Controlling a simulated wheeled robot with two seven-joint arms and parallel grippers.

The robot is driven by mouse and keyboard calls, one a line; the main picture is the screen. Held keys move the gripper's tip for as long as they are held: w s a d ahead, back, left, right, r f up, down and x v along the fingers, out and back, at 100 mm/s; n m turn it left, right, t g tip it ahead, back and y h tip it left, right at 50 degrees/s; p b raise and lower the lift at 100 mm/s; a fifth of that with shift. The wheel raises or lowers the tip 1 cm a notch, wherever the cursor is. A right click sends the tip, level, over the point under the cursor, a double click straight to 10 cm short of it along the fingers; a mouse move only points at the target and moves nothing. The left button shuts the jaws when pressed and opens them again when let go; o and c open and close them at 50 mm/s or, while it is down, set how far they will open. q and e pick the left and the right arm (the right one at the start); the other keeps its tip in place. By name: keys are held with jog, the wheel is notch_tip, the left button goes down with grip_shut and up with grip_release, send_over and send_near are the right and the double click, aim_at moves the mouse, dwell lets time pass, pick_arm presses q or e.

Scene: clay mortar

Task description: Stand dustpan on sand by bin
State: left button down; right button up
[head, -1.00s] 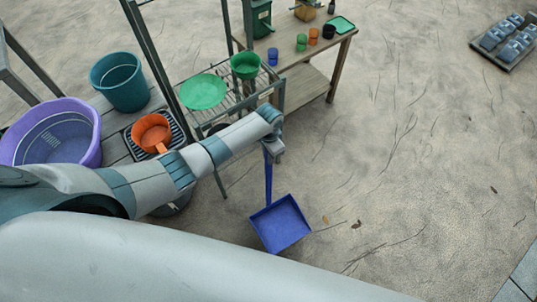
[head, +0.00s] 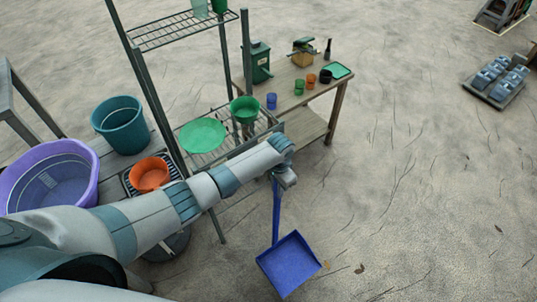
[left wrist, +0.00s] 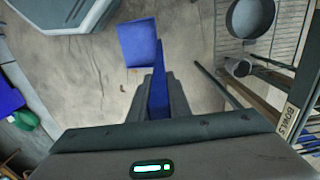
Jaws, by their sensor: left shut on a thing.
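A blue dustpan (head: 289,265) hangs by its upright handle from my left gripper (head: 284,179), with its pan low over the sand (head: 420,220). I cannot tell whether the pan touches the sand. In the left wrist view, the fingers of my left gripper (left wrist: 158,97) are shut on the handle, and the dustpan's pan (left wrist: 137,43) shows beyond them. A dark round container (head: 168,246) stands partly hidden behind my left arm. A teal bucket (head: 120,127) stands at the left. I cannot tell which container is the bin. My right gripper is out of view.
A wire rack (head: 180,32) with a green bowl (head: 203,135) stands behind my left arm. A wooden table (head: 340,75) with several small cups is behind it. A purple tub (head: 50,180) and an orange pot (head: 150,174) are at the left.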

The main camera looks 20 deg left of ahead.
pick_arm(q)
jog(key=w+d+r+n+b, duration=0.1)
jog(key=d+r+n+b, duration=0.15)
jog(key=d+r, duration=0.45)
jog(key=w+d+r+n+b, duration=0.1)
jog(key=d+r+b, duration=0.3)
jog(key=r, duration=0.7)
jog(key=s+a+r+n+b, duration=0.2)
jog(key=s+r+b, duration=0.1)
jog(key=s, duration=0.5)
jog(key=s+a+r+n+b, duration=0.2)
jog(key=s+r+b, duration=0.1)
jog(key=s, duration=0.5)
jog(key=shift+s+a, duration=0.2)
jog(key=shift+a, duration=0.25)
